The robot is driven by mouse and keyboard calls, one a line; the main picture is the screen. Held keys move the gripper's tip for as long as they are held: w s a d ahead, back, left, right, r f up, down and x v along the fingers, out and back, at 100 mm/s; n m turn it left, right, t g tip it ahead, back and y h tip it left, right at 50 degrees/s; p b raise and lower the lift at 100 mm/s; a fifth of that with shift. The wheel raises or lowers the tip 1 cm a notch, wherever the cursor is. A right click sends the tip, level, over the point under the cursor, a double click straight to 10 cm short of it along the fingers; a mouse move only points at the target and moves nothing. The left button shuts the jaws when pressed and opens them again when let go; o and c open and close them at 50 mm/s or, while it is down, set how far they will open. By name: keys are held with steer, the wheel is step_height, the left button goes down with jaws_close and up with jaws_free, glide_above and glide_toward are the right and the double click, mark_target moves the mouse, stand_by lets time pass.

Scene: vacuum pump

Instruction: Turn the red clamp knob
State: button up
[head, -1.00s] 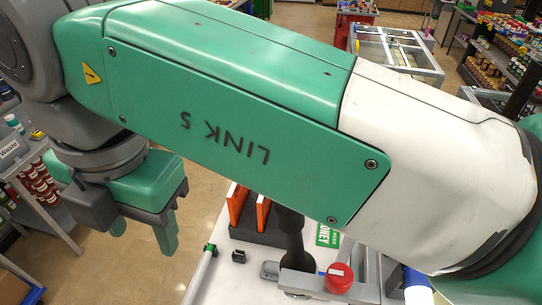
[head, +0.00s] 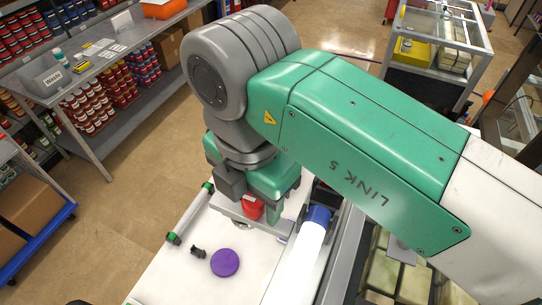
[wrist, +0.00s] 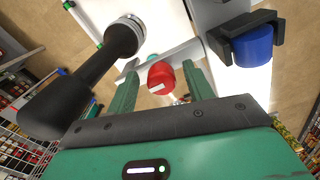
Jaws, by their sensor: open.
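The red clamp knob (head: 252,209) sits on a grey metal bracket on the white table in the head view, partly hidden by my gripper. My gripper (head: 257,203), with green fingers, is over the knob, pointing down. In the wrist view the round red knob (wrist: 161,74) shows a pale mark on its face. It appears between the two open fingers of my gripper (wrist: 161,80), with visible space on both sides. I cannot tell whether the fingertips reach down to its level.
A black cylindrical part (wrist: 95,70) lies left of the knob in the wrist view, and a blue part (wrist: 253,45) in a black holder lies right. A white tube with a blue end (head: 303,250), a purple disc (head: 225,262) and a small black part (head: 198,252) are nearby.

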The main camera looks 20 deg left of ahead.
steer(key=shift+f, duration=0.2)
steer(key=c, duration=1)
steer(key=shift+b, duration=0.35)
steer(key=n+b, duration=0.2)
steer(key=n, duration=0.1)
steer(key=shift+f, duration=0.15)
steer(key=n+b, duration=0.2)
steer(key=n, duration=0.3)
steer(key=shift+a+n+b, duration=0.1)
steer(key=shift+n+b, duration=0.2)
steer(key=n, duration=0.4)
steer(key=shift+n+b, duration=0.3)
steer(key=shift+b, duration=0.1)
steer(key=shift+s+a+r+n, duration=0.1)
steer(key=shift+r+n, duration=0.05)
steer(key=shift+n, duration=1)
steer(key=shift+s+r+n, duration=0.1)
steer(key=shift+n, duration=1.05)
